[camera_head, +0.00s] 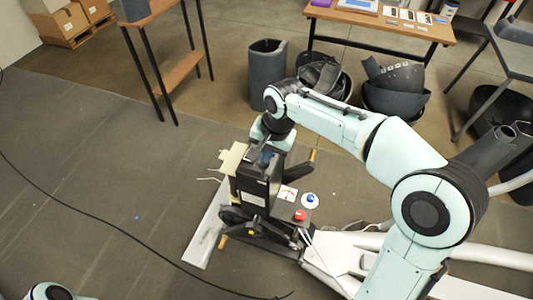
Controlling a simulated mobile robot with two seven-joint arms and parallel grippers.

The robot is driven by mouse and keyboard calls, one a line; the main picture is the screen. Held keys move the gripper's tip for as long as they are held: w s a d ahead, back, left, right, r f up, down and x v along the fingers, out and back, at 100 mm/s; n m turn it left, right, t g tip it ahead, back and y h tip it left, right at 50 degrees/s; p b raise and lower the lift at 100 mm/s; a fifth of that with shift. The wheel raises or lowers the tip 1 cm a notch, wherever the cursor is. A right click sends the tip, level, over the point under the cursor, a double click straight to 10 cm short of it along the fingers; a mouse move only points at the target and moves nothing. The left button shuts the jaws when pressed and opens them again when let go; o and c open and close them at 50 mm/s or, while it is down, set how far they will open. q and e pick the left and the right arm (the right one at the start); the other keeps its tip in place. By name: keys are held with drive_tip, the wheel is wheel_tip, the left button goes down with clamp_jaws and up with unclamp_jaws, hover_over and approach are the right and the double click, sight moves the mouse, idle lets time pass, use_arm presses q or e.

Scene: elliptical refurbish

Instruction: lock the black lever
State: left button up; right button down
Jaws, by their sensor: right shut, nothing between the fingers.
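A dark boxy device (252,190) with labels on its side stands on the floor in the middle of the view. A black lever with an orange tip (298,168) sticks out at its upper right. A second dark arm with a yellow grip (224,241) is at its lower left. I cannot tell for sure which one is the task's black lever. My right gripper (264,156) points down at the top of the device, left of the orange-tipped lever. It is shut and empty; its fingertips are small and partly hidden. My left gripper is out of view.
A red button (300,215) and a blue knob (310,200) sit beside the device. A black cable (130,239) crosses the floor at left. Dark bins (394,90) and a wooden table (385,28) stand behind. The floor at left is mostly clear.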

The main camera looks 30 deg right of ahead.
sight(263, 166)
drive_tip(key=shift+f, duration=0.1)
wheel_tip(263, 166, down, 3)
drive_tip(key=shift+s+f+b, duration=0.1)
drive_tip(key=shift+f+b, duration=0.05)
drive_tip(key=shift+b, duration=0.8)
drive_tip(key=shift+s, duration=0.1)
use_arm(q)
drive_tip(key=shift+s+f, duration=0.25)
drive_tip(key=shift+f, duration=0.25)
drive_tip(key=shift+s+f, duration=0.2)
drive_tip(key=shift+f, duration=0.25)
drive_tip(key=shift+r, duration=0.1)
